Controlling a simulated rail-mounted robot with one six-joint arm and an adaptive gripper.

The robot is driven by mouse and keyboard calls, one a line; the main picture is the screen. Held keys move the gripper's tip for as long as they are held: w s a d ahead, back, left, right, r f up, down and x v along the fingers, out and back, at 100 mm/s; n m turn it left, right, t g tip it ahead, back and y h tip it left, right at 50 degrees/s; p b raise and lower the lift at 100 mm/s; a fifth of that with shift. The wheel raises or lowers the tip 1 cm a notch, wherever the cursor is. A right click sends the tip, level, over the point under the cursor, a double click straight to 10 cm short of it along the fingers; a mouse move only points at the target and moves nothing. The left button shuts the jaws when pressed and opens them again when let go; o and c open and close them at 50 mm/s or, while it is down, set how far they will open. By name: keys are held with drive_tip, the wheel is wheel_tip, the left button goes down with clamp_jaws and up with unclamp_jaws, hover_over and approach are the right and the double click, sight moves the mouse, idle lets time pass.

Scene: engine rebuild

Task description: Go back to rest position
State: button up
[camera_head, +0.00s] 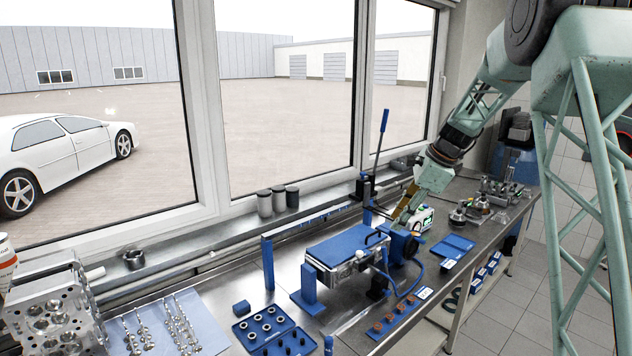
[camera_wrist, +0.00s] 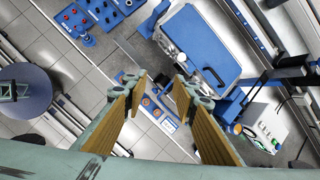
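My gripper (camera_head: 404,212) hangs over the right part of the bench, near a blue-topped fixture (camera_head: 345,245) that has a black handle. In the wrist view my gripper (camera_wrist: 160,88) shows two fingers with tan pads held apart, with nothing visible between them. The blue-topped fixture (camera_wrist: 199,42) also shows there, beyond and to the upper right of the fingertips. Contact between the fingers and anything on the bench cannot be made out. My arm reaches down from the upper right in the head view.
A press with a tall blue lever (camera_head: 381,135) stands just behind my gripper. A white device with a green screen (camera_head: 422,219) and blue hoses are close by. A blue strip with copper-coloured rings (camera_head: 391,318) lies at the front edge. A cylinder head (camera_head: 55,315) sits far left.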

drive_tip(key=s+a+r+n+h+b, duration=0.1)
drive_tip(key=s+a+r+n+b, duration=0.15)
drive_tip(key=s, duration=0.75)
drive_tip(key=s+a+r+n+b, duration=0.2)
drive_tip(key=s+r+n+b, duration=0.15)
drive_tip(key=s, duration=0.75)
drive_tip(key=s+a+r+n+h+b, duration=0.1)
drive_tip(key=s+a+r+n+b, duration=0.2)
drive_tip(key=s, duration=0.7)
drive_tip(key=s+f+n+b, duration=0.2)
drive_tip(key=s+f+n, duration=0.1)
drive_tip(key=s, duration=0.8)
drive_tip(key=s+d+f+n+h+b, duration=0.1)
drive_tip(key=s+f+n+b, duration=0.2)
drive_tip(key=s, duration=0.8)
drive_tip(key=s+d+f+n+t+h+b, duration=0.1)
drive_tip(key=s+f+n+b, duration=0.2)
drive_tip(key=s, duration=0.9)
drive_tip(key=shift+f+n, duration=1)
drive_tip(key=shift+f, duration=0.75)
drive_tip(key=shift+w+d, duration=0.1)
